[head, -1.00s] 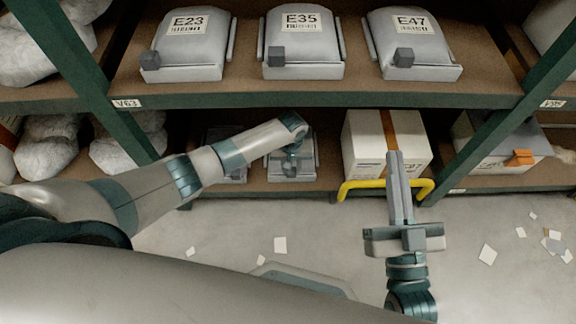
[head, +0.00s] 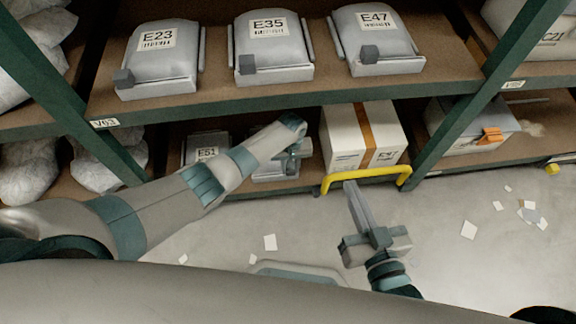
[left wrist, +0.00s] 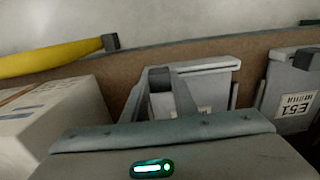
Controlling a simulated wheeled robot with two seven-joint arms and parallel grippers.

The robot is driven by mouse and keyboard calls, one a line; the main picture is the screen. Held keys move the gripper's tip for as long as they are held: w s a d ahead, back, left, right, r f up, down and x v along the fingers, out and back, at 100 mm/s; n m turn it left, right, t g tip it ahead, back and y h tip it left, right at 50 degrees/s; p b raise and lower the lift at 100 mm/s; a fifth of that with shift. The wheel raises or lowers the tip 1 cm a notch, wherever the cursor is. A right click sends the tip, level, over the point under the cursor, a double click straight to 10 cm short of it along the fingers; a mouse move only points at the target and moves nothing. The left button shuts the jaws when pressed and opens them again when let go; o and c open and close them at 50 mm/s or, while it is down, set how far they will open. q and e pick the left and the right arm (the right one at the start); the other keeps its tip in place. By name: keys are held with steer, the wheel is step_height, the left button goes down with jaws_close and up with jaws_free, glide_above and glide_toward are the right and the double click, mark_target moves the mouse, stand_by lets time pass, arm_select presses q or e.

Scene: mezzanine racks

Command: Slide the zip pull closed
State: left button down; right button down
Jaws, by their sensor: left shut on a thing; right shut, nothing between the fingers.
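A grey pouch (head: 268,173) lies on the lower shelf, partly hidden by my left arm; it also shows with its label in the left wrist view (left wrist: 192,108). A pale rail (left wrist: 205,67) runs along its front edge. My left gripper (head: 289,170) is shut on the dark block-shaped zip pull (left wrist: 159,78), which sits near the rail's left end in the left wrist view, away from the E51 pouch. My right gripper (head: 351,188) is shut and empty, in front of the shelf.
The E51 pouch (head: 205,153) stands left of the pouch, and a taped carton (head: 345,140) right. A yellow bar (head: 366,175) crosses before the carton. Pouches E23 (head: 158,65), E35 (head: 272,55) and E47 (head: 370,45) sit on the shelf above.

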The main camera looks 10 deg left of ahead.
arm_select(q)
steer(key=c, duration=1.4)
jaws_free()
steer(key=shift+s, duration=0.15)
steer(key=shift+r, duration=0.1)
steer(key=shift+r+p, duration=0.45)
steer(key=shift+r, duration=0.25)
step_height(320, 180, up, 5)
steer(key=shift+p, duration=1.05)
steer(key=shift+r, duration=0.4)
arm_select(e)
steer(key=s+d+f+g+h, duration=0.2)
steer(key=s+d+f+g, duration=0.2)
steer(key=f, duration=0.5)
steer(key=shift+s+g, duration=0.9)
steer(key=shift+g, duration=0.5)
steer(key=shift+f, duration=0.1)
arm_select(q)
steer(key=shift+d, duration=0.1)
